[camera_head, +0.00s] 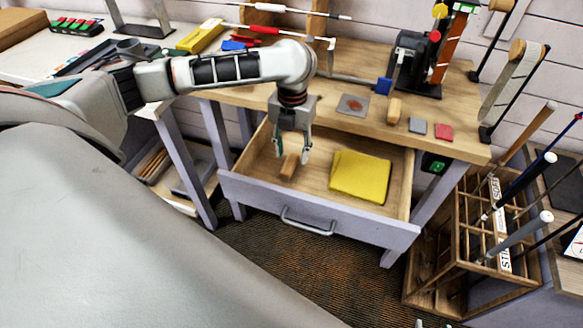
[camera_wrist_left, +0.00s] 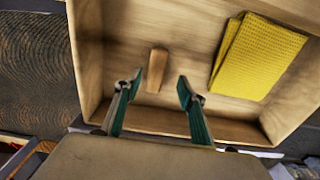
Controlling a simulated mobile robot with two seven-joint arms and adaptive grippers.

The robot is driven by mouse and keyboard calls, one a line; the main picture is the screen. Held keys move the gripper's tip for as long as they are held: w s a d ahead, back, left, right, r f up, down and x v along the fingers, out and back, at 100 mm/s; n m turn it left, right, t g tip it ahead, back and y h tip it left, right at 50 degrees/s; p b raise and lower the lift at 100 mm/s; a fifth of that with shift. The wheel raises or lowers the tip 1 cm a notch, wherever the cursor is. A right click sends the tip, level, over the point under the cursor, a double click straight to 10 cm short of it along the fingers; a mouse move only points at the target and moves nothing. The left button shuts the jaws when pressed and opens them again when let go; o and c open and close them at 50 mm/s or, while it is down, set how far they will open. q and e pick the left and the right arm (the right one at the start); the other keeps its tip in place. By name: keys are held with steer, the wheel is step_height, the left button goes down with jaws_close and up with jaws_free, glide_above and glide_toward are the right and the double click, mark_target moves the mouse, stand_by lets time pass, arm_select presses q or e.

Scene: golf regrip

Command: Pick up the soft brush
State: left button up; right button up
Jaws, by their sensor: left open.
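A small wooden block-shaped piece (camera_head: 289,165), perhaps the soft brush, lies in the open drawer (camera_head: 262,185). No bristles can be made out on it. In the left wrist view the wooden piece (camera_wrist_left: 157,70) lies on the drawer floor, beyond and roughly between my fingertips. My left gripper (camera_head: 291,153) is open and empty, pointing down into the drawer just above the piece. Its two green-padded fingers (camera_wrist_left: 160,84) show apart in the wrist view. Another small wooden piece (camera_head: 394,110) stands on the bench top. My right gripper is not in view.
A folded yellow cloth (camera_head: 360,176) lies in the drawer right of the wooden piece. The drawer's walls surround my gripper, with the front handle (camera_head: 307,221) below. Grey and red blocks (camera_head: 444,132) sit on the bench. A wooden club rack (camera_head: 470,240) stands at the right.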

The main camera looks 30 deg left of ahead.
mark_target(290, 162)
arm_select(q)
steer(key=f, duration=0.1)
steer(key=f+b, duration=0.1)
steer(key=f, duration=0.3)
steer(key=shift+s+a, duration=0.1)
steer(key=shift+a, duration=0.25)
steer(key=shift+f, duration=0.3)
steer(key=shift+r, duration=0.1)
steer(key=c, duration=0.9)
jaws_close()
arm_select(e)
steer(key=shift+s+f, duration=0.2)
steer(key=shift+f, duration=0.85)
